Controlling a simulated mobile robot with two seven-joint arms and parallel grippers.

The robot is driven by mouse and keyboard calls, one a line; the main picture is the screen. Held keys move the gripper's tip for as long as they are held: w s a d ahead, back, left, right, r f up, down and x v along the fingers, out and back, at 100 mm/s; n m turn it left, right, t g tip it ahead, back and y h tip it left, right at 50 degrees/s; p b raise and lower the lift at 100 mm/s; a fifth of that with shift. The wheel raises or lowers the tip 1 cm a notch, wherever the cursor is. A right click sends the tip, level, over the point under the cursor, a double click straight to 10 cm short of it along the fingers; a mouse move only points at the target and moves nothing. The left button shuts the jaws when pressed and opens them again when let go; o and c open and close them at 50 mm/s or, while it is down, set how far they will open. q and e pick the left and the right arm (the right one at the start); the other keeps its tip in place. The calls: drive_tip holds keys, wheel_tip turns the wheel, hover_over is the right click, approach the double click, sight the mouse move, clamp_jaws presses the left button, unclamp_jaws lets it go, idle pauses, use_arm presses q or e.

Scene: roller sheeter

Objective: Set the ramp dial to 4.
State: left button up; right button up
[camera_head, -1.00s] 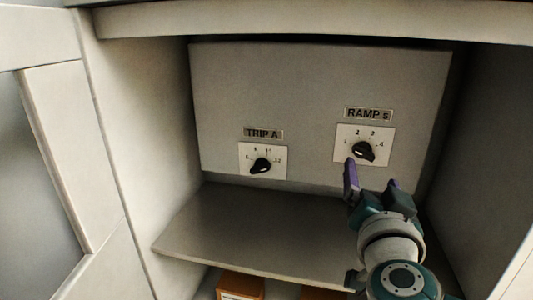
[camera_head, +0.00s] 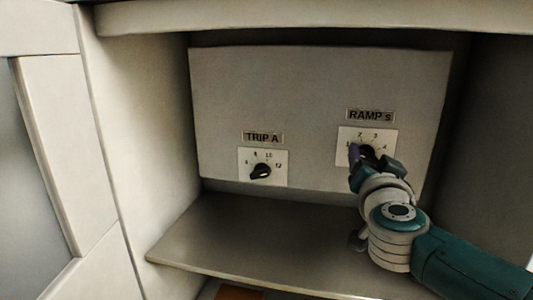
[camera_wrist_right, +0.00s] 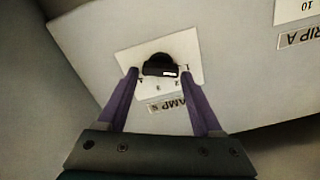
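The ramp dial is a black knob on a white plate (camera_head: 346,132) under the RAMP s label (camera_head: 370,115), with marks 1 to 4. My right gripper (camera_head: 362,153) is in front of it and hides most of the knob. In the right wrist view the knob (camera_wrist_right: 160,66) sits between the tips of my two purple fingers (camera_wrist_right: 159,76). The fingers are open, one on each side, with gaps to the knob. The knob's white mark lies at its right end in this view, where the picture is turned over; the exact setting is hard to read. My left gripper is not in view.
A second dial, TRIP A (camera_head: 261,171), sits left on the same grey panel (camera_head: 290,90). A bare shelf (camera_head: 240,240) runs below. Cabinet walls close in on both sides, and an open door (camera_head: 55,150) stands at the left.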

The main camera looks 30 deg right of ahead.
drive_tip(key=c, duration=1)
